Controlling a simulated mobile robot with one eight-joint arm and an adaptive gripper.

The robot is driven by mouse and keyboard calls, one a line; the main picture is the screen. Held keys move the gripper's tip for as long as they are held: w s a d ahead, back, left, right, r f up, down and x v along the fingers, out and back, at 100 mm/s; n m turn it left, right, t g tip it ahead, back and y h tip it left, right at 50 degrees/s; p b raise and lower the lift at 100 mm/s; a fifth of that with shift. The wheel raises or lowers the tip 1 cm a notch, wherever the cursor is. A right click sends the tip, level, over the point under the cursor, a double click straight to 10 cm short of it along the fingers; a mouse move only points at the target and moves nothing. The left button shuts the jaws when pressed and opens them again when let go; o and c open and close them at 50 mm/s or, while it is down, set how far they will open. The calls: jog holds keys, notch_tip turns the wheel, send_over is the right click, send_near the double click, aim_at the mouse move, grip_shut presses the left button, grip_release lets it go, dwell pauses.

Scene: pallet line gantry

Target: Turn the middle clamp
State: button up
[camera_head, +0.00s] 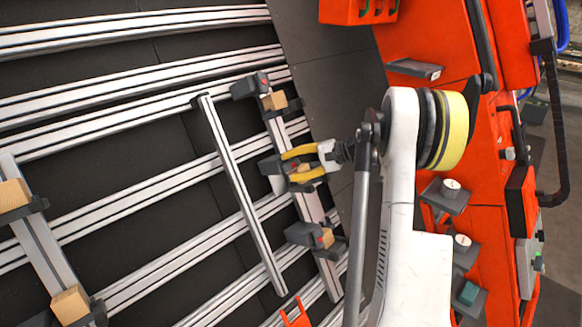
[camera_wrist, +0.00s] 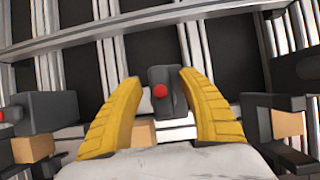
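Three dark clamps stand in a row along a metal cross rail (camera_head: 312,207). The middle clamp (camera_head: 271,168) has a dark body with a red dot and a wooden block beside it. In the wrist view the middle clamp (camera_wrist: 161,82) stands upright between my yellow fingers. My gripper (camera_head: 287,171) is open around it, one finger on each side. In the wrist view gaps show between the fingers of my gripper (camera_wrist: 160,76) and the clamp; contact lower down cannot be told. The upper clamp (camera_head: 246,88) and lower clamp (camera_head: 301,233) stand on either side, apart from my fingers.
A loose-looking metal bar (camera_head: 240,190) crosses the long rails left of the clamps. Another rail with wooden blocks (camera_head: 70,303) stands at far left. An orange machine body (camera_head: 425,45) with small shelves (camera_head: 445,197) fills the right. An orange bin (camera_head: 358,10) is at the top.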

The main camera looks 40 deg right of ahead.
jog(key=shift+s, duration=0.1)
jog(key=v, duration=1.2)
